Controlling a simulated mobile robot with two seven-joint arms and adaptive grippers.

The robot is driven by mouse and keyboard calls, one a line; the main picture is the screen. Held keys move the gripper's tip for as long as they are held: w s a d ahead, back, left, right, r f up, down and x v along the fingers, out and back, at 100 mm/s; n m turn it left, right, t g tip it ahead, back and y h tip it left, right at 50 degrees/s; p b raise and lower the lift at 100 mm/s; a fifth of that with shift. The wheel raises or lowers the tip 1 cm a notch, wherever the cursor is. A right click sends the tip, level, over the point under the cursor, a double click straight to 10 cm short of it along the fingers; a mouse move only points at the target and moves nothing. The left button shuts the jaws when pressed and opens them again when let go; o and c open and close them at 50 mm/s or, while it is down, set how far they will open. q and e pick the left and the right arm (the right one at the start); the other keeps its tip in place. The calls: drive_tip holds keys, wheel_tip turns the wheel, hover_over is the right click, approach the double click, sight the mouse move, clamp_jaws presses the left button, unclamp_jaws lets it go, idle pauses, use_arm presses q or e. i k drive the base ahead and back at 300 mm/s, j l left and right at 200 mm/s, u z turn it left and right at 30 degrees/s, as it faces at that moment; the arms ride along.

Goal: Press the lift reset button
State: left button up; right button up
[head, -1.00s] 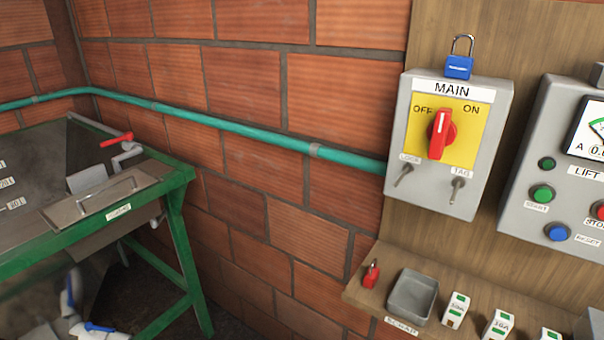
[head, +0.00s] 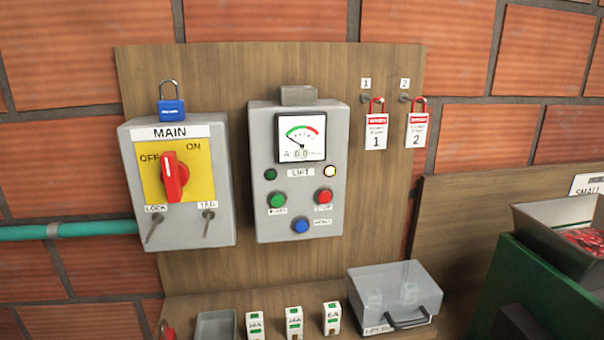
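The grey lift control box (head: 262,222) is mounted on the wooden board in the middle of the head view. Its blue reset button (head: 300,226) is at the bottom, below the green start button (head: 277,201) and the red stop button (head: 323,196). The gauge (head: 300,137) above has its needle toward the left. The amber lamp (head: 330,171) looks bright; the green lamp (head: 270,174) looks dark. Neither of my grippers shows in the head view now.
Left of it is the MAIN switch box (head: 222,170), its red handle (head: 174,176) upright and a blue padlock (head: 171,107) on top. Red tags (head: 376,132) hang at right. A shelf below holds a clear case (head: 395,290), small breakers (head: 294,322) and a tray (head: 216,325).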

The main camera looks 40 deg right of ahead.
sight(301, 225)
drive_tip(key=z, duration=1.1)
